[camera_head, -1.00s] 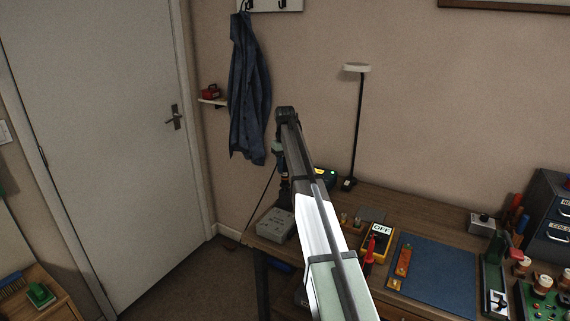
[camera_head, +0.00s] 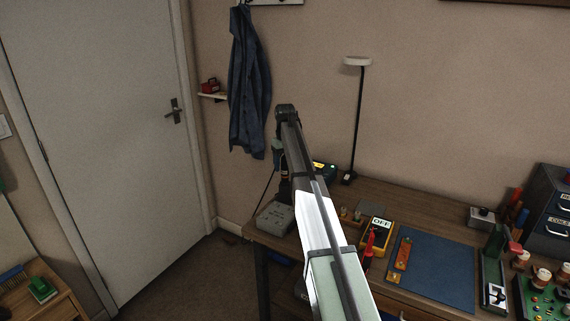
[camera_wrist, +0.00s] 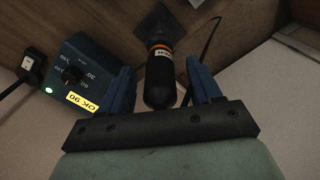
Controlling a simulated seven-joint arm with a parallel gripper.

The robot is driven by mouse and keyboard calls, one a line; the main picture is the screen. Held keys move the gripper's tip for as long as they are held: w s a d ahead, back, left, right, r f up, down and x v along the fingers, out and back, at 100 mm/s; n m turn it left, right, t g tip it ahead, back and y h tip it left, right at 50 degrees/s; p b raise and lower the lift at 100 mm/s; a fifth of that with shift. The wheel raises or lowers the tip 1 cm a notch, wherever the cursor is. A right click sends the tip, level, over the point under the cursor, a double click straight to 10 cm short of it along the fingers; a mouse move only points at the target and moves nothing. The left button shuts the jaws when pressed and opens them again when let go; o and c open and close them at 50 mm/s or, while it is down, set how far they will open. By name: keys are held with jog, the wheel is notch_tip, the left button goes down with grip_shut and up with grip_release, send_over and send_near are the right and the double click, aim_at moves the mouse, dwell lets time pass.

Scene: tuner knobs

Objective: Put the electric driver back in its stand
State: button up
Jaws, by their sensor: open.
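The electric driver (camera_wrist: 159,84), a black cylinder with an orange band, stands between my gripper's blue fingers in the wrist view. Gaps show on both sides of it. My gripper (camera_wrist: 162,82) is open around it. The driver's far end meets a dark square-edged piece (camera_wrist: 154,22), which looks like its stand; how deep it sits there I cannot tell. In the head view my gripper (camera_head: 278,148) is at the bench's back left corner, largely hidden by my arm. The dark driver (camera_head: 284,190) shows just below it there.
A blue box (camera_wrist: 83,75) with a knob and a yellow "OK 90" label stands left of the fingers. A grey box (camera_head: 275,218) is at the bench's left edge. A lamp (camera_head: 358,110), yellow meter (camera_head: 377,236) and blue mat (camera_head: 435,275) lie to the right.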

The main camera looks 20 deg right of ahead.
jog(key=shift+r, duration=0.1)
